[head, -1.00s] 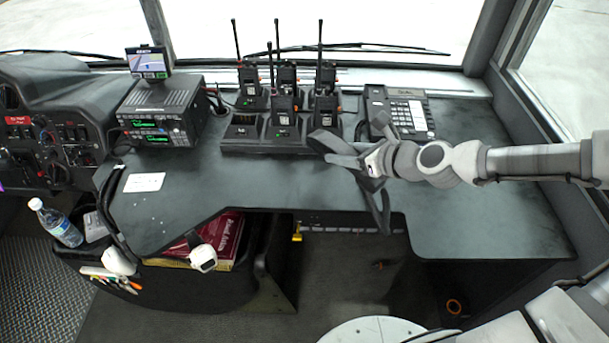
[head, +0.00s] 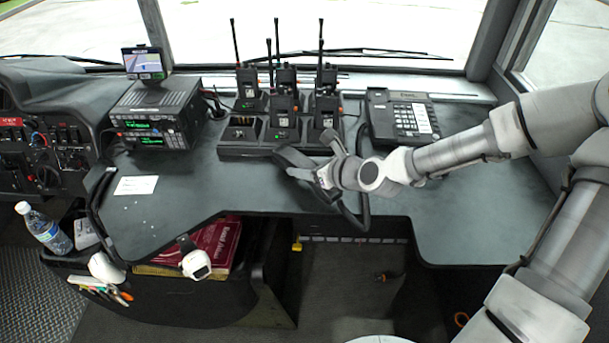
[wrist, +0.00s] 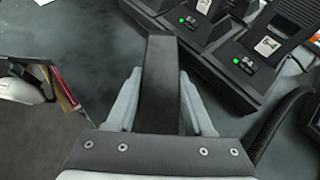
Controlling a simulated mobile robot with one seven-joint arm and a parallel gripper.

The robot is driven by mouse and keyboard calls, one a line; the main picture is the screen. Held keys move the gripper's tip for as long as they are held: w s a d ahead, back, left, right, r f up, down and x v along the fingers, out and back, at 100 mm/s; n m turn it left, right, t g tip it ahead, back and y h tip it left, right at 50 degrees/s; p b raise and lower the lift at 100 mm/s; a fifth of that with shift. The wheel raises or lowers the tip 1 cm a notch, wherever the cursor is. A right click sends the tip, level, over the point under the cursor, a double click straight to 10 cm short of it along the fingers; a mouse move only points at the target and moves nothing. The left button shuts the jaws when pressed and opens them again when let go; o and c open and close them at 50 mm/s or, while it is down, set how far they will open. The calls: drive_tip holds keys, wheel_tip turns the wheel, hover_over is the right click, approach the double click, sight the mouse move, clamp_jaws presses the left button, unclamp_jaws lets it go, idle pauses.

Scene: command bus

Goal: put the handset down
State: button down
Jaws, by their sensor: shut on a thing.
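The black handset (head: 293,160) is in my gripper (head: 325,167), over the desk just in front of the radio charger. In the wrist view the handset (wrist: 160,82) runs away from me between the two pale fingers of my gripper (wrist: 160,105), which are shut on it. Its cord (head: 364,205) hangs in a loop past the desk's front edge. The desk phone (head: 402,117) sits behind and to the right of my gripper, with its keypad showing. I cannot tell whether the handset touches the desk.
The charger (head: 240,152) holds several upright radios with tall antennas, close behind the handset. A radio unit with a small screen (head: 150,120) stands to its left. A white card (head: 136,185) lies on the left desk. The desk right of my gripper (head: 460,200) is bare.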

wheel_tip(320, 180, down, 2)
drive_tip(key=shift+f, duration=0.1)
drive_tip(key=shift+c, duration=1.4)
unclamp_jaws()
